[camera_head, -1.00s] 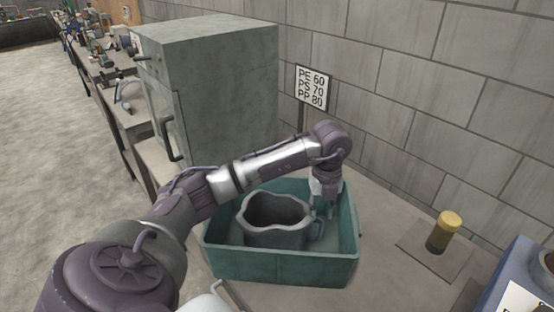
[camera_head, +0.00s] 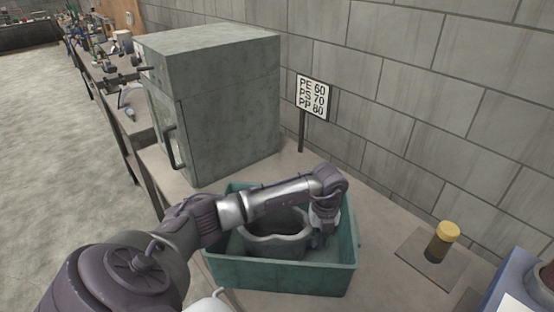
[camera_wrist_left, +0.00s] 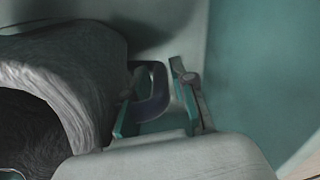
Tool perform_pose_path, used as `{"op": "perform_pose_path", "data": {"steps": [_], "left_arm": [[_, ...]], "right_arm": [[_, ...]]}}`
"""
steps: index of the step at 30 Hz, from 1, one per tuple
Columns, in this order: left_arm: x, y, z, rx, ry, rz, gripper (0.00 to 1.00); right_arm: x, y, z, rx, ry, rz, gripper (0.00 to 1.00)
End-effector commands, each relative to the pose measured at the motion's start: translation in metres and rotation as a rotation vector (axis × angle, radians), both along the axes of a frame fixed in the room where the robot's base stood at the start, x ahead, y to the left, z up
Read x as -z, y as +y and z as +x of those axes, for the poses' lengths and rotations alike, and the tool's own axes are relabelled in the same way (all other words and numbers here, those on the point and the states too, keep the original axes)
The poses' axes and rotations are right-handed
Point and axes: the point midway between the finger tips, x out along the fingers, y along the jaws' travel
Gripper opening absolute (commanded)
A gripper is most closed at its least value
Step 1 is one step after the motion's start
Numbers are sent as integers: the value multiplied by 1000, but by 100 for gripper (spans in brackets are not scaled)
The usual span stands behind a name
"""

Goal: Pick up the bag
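The bag (camera_head: 272,243) is a dark grey, open-topped, wavy-rimmed vessel with a side handle. It stands upright in the teal bin (camera_head: 282,278). My left arm crosses above it and hides part of its rim. My left gripper (camera_head: 318,238) is lowered inside the bin at the bag's right side. In the left wrist view, the bag (camera_wrist_left: 98,70) fills the left. The fingers of my left gripper (camera_wrist_left: 160,105) are apart, with the bag's loop handle (camera_wrist_left: 155,92) showing between them. I cannot tell whether they touch it. My right gripper is not in view.
A grey-green oven-like cabinet (camera_head: 225,110) stands behind the bin on the left. A sign (camera_head: 312,96) on a post stands by the block wall. A yellow-capped jar (camera_head: 441,242) sits on a mat at the right. Bare table lies between bin and jar.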

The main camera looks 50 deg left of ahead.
Motion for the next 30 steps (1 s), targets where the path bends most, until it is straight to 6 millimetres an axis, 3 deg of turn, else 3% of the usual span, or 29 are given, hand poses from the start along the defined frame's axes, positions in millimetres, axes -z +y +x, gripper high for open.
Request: {"op": "perform_pose_path", "data": {"steps": [1,3,4,21,30], "left_arm": [[0,0,0,0,0,0,12],[0,0,0,0,0,0,1],[0,0,0,0,0,0,0],[-3,0,1,-1,-2,0,0],[-19,0,1,-1,-4,0,0]], "right_arm": [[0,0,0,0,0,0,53],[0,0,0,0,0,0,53],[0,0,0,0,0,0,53],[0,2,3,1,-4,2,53],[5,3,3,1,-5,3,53]]}}
